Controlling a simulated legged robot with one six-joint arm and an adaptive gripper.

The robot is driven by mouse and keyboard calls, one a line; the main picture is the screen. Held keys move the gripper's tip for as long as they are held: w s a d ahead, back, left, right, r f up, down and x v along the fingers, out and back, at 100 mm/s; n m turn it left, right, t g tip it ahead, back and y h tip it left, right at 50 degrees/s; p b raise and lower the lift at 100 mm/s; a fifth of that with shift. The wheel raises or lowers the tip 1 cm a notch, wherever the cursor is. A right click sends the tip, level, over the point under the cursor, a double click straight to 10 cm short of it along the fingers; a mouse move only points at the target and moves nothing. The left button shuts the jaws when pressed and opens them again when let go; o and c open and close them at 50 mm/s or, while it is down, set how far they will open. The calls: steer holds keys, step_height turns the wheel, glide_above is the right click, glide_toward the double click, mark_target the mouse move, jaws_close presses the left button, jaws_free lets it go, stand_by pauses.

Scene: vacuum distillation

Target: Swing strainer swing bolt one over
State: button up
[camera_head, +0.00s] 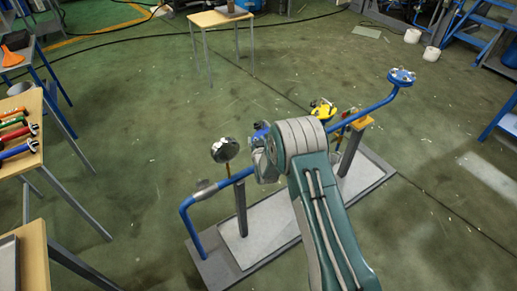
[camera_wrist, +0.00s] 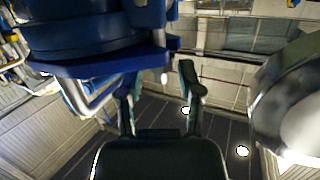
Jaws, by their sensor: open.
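The strainer shows in the wrist view as a large dark blue round body (camera_wrist: 85,40) with a flat blue flange edge, close at the upper left. Pale metal bars stand under its edge beside my left finger; I cannot tell whether one is swing bolt one. My gripper (camera_wrist: 158,78) is open, with its two dark fingers apart below and right of the blue body. I see nothing held between them. In the head view my arm covers the middle of the blue pipe run (camera_head: 375,106), hiding the gripper and most of the strainer.
A round gauge (camera_head: 225,150) stands left of my wrist; a dark round rim with a pale face (camera_wrist: 295,105) is close at the right in the wrist view. A yellow fitting (camera_head: 322,108) lies beyond my arm. A tool table (camera_head: 22,165) is at left. Open floor surrounds the skid.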

steer(key=v, duration=1)
steer(key=shift+s, duration=0.35)
steer(key=shift+r, duration=0.1)
steer(key=s+d+r+m+g+h, duration=0.15)
steer(key=s+d+r, duration=0.25)
steer(key=r, duration=0.6)
steer(key=s+d+r+n+g, duration=0.1)
steer(key=s+d+r+g, duration=0.25)
steer(key=r, duration=0.75)
steer(key=s+d+r+g, duration=0.1)
steer(key=s+d+r, duration=0.1)
steer(key=s, duration=0.7)
steer(key=s+d+r+m+g+h, duration=0.1)
steer(key=s+d+r+g, duration=0.1)
steer(key=s, duration=0.7)
steer(key=s+d+r+g, duration=0.1)
steer(key=s+d+r, duration=0.2)
steer(key=s, duration=0.6)
steer(key=shift+s+d+r+m+g+h, duration=0.3)
steer(key=shift+s+d+r+m+h, duration=0.1)
steer(key=shift+d, duration=0.3)
